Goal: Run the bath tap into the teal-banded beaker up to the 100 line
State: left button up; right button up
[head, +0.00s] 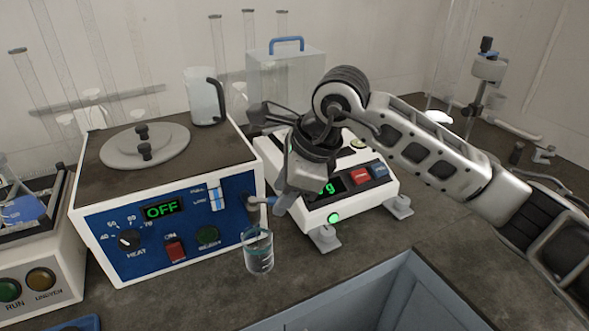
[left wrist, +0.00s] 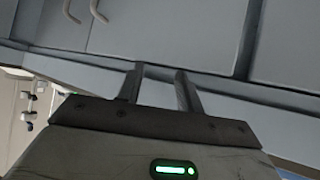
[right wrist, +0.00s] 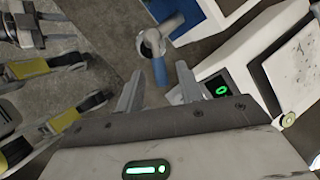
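The bath (head: 150,200) has a blue front panel, and its display reads OFF. Its grey tap (head: 256,201) sticks out from the right end of the panel. The clear beaker (head: 258,253) stands upright on the bench below the tap; its band and lines are too small to read. My right gripper (head: 283,200) is open beside the tap. In the right wrist view the tap (right wrist: 168,28) and a blue lever-like part (right wrist: 160,71) lie ahead of its spread fingers. My left gripper (left wrist: 160,78) is open and empty, facing grey cabinet fronts.
A white balance (head: 330,195) with a green display stands behind my right gripper. A sunken blue-grey basin (head: 400,285) opens at the front right. A machine with RUN button (head: 40,265) is at left.

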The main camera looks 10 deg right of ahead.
jog(key=b+v, duration=0.1)
jog(key=v, duration=1.4)
jog(key=shift+r, duration=0.35)
jog(key=shift+s, duration=0.1)
dwell(1.2)
